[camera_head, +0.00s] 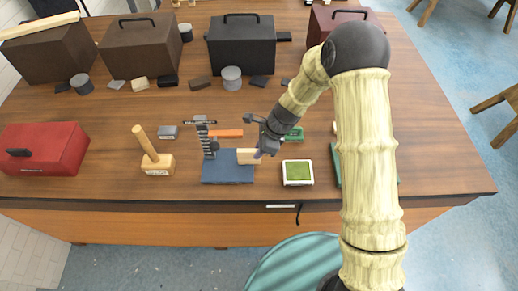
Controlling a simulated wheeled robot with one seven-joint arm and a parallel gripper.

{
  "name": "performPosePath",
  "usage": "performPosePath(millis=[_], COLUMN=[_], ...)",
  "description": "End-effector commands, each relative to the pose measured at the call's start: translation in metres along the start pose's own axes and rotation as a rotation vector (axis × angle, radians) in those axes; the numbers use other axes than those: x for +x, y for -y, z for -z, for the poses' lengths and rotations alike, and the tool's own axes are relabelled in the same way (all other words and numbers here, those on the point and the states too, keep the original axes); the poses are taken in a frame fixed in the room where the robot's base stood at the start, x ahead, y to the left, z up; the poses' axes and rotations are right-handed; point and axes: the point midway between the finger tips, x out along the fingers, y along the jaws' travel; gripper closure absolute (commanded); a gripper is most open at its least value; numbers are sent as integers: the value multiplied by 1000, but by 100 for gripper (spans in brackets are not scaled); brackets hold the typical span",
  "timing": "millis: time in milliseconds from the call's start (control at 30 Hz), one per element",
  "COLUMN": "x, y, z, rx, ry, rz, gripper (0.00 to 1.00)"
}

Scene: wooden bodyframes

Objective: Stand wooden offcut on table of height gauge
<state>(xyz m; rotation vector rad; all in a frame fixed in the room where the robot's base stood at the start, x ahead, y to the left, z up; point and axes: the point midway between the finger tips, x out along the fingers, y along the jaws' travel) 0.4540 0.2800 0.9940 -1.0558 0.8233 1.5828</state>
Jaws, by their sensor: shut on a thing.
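The height gauge has a dark upright scale (204,135) and a flat blue table (222,173) near the front of the workbench. The wooden offcut (246,156) is a small pale block at the back right part of the blue table, right of the upright. My gripper (262,152) comes in from the right and is shut on the offcut's right end, partly hiding it. I cannot tell whether the offcut's underside touches the blue table.
A wooden mallet (157,162) stands left of the gauge, and a red toolbox (42,149) is farther left. An orange tool (226,133) lies behind. A green-topped tray (298,173) sits to the right. Dark toolboxes line the back.

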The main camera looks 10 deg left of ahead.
Motion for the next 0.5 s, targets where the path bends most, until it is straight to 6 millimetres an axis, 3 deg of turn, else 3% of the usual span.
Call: performPosePath(millis=[467,500], x=[2,2], y=[0,0], z=[1,1], rx=[0,0], ry=[0,0], rz=[0,0], gripper=[100,82])
